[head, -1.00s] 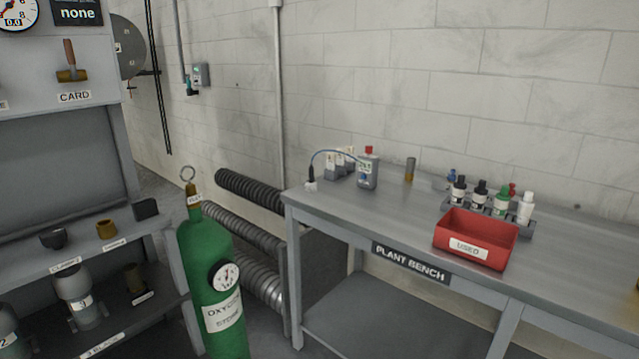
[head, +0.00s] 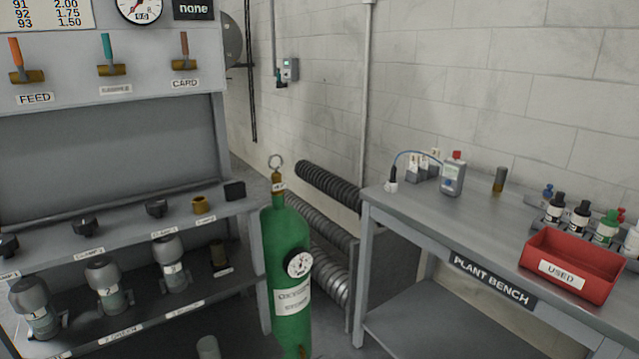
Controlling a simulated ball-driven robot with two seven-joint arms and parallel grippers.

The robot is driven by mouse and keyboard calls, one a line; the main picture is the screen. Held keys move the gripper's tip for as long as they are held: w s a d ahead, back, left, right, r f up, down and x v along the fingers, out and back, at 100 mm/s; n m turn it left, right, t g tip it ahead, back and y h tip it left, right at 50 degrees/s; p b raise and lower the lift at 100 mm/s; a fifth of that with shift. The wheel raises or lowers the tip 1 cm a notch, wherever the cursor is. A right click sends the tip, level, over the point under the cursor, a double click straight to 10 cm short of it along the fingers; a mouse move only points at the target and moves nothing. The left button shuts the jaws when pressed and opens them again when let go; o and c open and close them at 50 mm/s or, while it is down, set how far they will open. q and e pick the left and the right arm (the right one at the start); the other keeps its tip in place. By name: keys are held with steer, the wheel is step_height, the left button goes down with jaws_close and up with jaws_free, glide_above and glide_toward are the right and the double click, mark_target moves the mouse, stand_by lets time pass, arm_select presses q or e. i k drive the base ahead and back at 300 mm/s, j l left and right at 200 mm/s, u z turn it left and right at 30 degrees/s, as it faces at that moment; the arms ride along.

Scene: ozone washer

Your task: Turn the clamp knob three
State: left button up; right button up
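Clamp knob three (head: 157,208) is a small dark knob on the panel's sloping ledge at the left, above a label that seems to read CLAMP 3. Two similar dark knobs, clamp two (head: 87,225) and clamp one (head: 8,246), sit to its left. Below it, a grey canister marked 3 (head: 173,268) stands on the lower shelf, beside canister 2 (head: 107,288) and canister 1 (head: 36,308). Neither of my grippers is in view, and nothing touches the knob.
A brass knob (head: 200,205) and a black block (head: 235,190) sit right of knob three. A green oxygen cylinder (head: 288,250) stands at the panel's right end. The plant bench (head: 455,225) with a red USED bin (head: 570,262) is at the right.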

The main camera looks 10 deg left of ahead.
mark_target(156, 208)
steer(key=u, duration=1.4)
